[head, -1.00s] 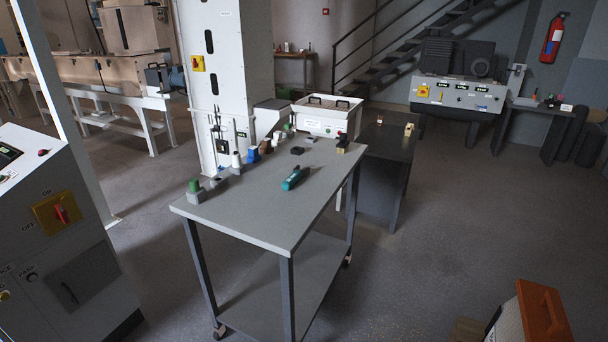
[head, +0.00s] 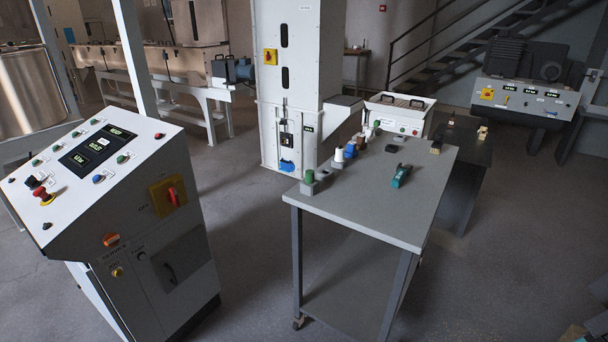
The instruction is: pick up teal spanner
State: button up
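A small teal tool (head: 401,176), which looks like the teal spanner, lies on the grey top of a wheeled table (head: 375,217), right of the middle of the head view. Its exact shape is too small to make out. It lies apart from the other items on the table. My gripper does not show in the head view.
Small items, including a grey block with a green top (head: 309,182) and a white cone (head: 338,160), line the table's left edge. A control console (head: 140,200) stands at left, a white cabinet (head: 300,75) behind. Open floor lies between console and table.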

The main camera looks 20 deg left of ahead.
aim_at(401, 172)
jog(key=u, duration=0.35)
jog(key=i, duration=1.65)
